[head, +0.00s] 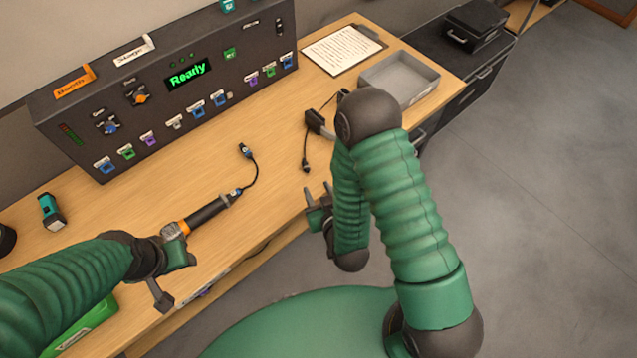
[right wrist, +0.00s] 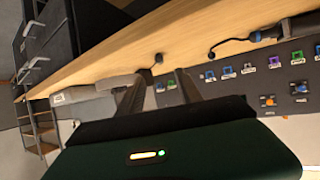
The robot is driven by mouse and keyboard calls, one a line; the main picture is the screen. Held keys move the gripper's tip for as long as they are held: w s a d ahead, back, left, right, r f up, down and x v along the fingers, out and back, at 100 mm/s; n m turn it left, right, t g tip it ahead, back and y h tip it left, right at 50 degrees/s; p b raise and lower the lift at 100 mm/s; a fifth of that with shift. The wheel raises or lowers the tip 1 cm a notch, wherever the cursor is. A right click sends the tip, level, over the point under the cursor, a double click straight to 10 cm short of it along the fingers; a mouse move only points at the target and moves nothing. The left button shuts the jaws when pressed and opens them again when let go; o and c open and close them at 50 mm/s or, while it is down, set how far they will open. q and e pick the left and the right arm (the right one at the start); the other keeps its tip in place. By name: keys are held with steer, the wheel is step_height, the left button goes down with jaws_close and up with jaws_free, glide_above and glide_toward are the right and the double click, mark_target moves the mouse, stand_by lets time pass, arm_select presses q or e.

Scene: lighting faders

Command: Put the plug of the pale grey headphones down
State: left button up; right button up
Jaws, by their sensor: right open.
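A small black plug (head: 306,165) on a short black cable lies on the bench top near its front edge. The cable runs up to a dark block (head: 316,121) beside a pale grey piece, probably the headphones, mostly hidden behind my right arm. My right gripper (head: 319,197) is open and empty, in front of the bench edge and apart from the plug. In the right wrist view the plug (right wrist: 158,58) shows beyond the gap between the open fingers (right wrist: 158,85). My left gripper (head: 175,262) is at the bench's front left; its finger gap is unclear.
A black handheld device (head: 208,213) with an orange ring and a cable lies by my left gripper. A dark control panel (head: 180,95) reading "Ready" stands at the back. A grey tray (head: 410,72) and a clipboard (head: 343,48) are at the right.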

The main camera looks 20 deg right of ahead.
steer(key=s+d+r+g, duration=0.3)
steer(key=s+r+g, duration=0.7)
steer(key=s+r, duration=0.1)
steer(key=shift+d+n, duration=0.3)
steer(key=shift+d, duration=0.05)
stand_by(0.9)
